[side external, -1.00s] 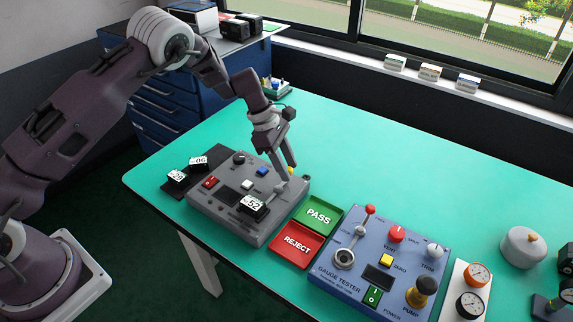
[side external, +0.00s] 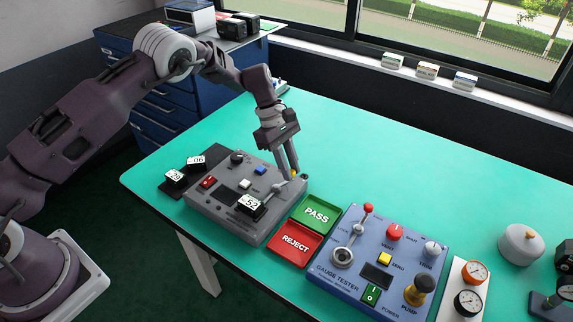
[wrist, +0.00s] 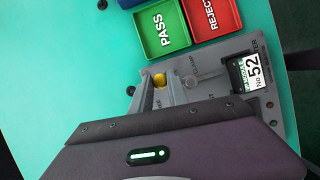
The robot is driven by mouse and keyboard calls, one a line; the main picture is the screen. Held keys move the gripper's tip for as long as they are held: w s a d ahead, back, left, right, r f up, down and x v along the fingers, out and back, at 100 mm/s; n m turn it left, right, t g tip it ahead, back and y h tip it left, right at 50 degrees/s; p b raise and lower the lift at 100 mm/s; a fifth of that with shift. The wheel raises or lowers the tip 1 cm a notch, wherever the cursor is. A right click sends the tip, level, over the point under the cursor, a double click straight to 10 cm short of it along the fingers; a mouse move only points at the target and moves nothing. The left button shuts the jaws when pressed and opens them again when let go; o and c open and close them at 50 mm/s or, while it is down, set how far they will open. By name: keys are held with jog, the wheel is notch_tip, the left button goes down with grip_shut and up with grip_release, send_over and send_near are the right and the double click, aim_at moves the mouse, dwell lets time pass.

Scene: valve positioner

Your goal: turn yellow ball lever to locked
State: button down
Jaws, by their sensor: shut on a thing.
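The yellow ball (wrist: 159,80) of the lever shows between my fingertips in the wrist view. In the side view only a little of the ball shows at the fingertips, at the far right corner of the grey positioner box (side external: 225,212). A thin grey lever shaft slants across the box top below my fingers. My gripper (side external: 294,172) reaches down from above and is shut on the ball; it also shows in the wrist view (wrist: 159,84). The fingers hide part of the lever, and I cannot read its position mark.
A black block labelled 52 (side external: 249,203) is on the box, with blocks 29 (side external: 175,178) and 06 (side external: 196,163) at its left. The green PASS tray (side external: 317,214) and red REJECT tray (side external: 295,243) lie close on the right, before the blue gauge tester (side external: 340,290). The table behind is clear.

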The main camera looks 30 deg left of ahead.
aim_at(294, 193)
jog(key=m, duration=0.2)
jog(key=d+m+g, duration=0.1)
jog(key=s+d+m+g, duration=0.1)
jog(key=m, duration=0.1)
jog(key=shift+m+y, duration=0.3)
jog(key=shift+y, duration=0.1)
jog(key=shift+s+d+m+g+y, duration=0.25)
jog(key=shift+s+d+m+g, duration=0.1)
jog(key=shift+m, duration=0.7)
jog(key=shift+s+d+m+g+y, duration=0.25)
jog(key=shift+s+m+g, duration=0.1)
jog(key=shift+m, duration=0.7)
jog(key=shift+s, duration=0.1)
jog(key=c, duration=1.3)
grip_release()
jog(key=shift+r, duration=0.1)
notch_tip(294, 193, up, 10)
jog(key=shift+f, duration=0.1)
